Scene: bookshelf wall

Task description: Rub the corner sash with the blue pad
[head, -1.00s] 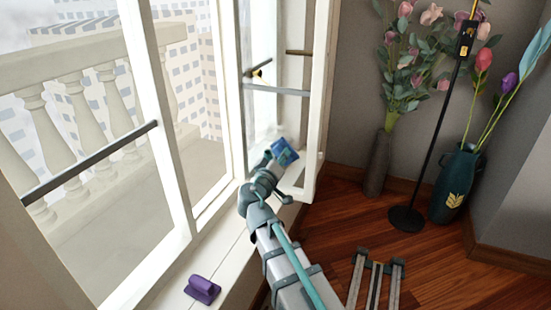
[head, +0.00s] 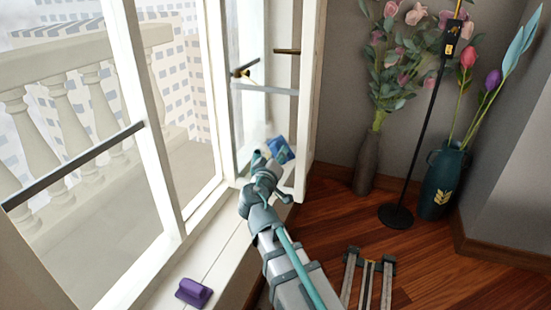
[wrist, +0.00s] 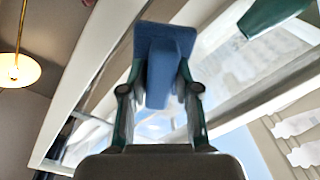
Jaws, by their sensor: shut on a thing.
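My gripper (wrist: 160,90) is shut on the blue pad (wrist: 165,40), which stands out between the two fingers in the wrist view. In the head view the blue pad (head: 280,150) is at the end of my arm, low in front of the corner sash (head: 307,100). The sash is a white-framed glass pane standing open at the corner, with a grey bar across it. I cannot tell whether the pad touches the glass or frame. My gripper (head: 268,158) partly hides the lower part of the sash.
A purple pad (head: 194,292) lies on the white sill (head: 215,255). A grey vase (head: 367,165) with pink flowers, a black stand (head: 395,215) and a teal vase (head: 444,180) are on the right. A lamp (wrist: 18,68) shows in the wrist view.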

